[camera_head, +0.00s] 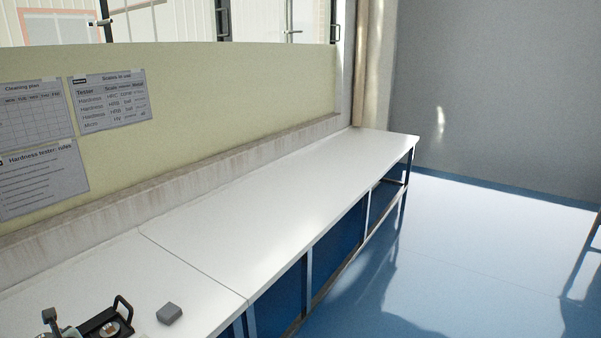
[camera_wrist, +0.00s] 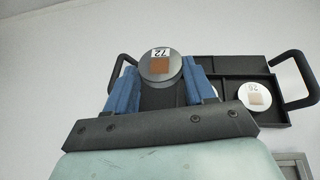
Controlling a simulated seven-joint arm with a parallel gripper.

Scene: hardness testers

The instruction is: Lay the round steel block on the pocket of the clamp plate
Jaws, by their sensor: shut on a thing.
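In the wrist view the round steel block (camera_wrist: 153,76), with a white number label and a copper-coloured square on its face, sits between the blue fingers of my gripper (camera_wrist: 162,84). The gripper is shut on it. The block overlaps the black tray behind it in the picture; I cannot tell the gap between them. A grey framed plate (camera_wrist: 293,162) shows partly at the lower right corner; I cannot tell whether it is the clamp plate. No pocket is clearly visible. I cannot make out my gripper in the head view.
A black tray (camera_wrist: 225,66) with raised handles holds a second round block (camera_wrist: 256,97) in a compartment. The tray also shows at the head view's bottom edge (camera_head: 88,327), near a small grey block (camera_head: 170,313). The white bench (camera_head: 270,215) is clear further along.

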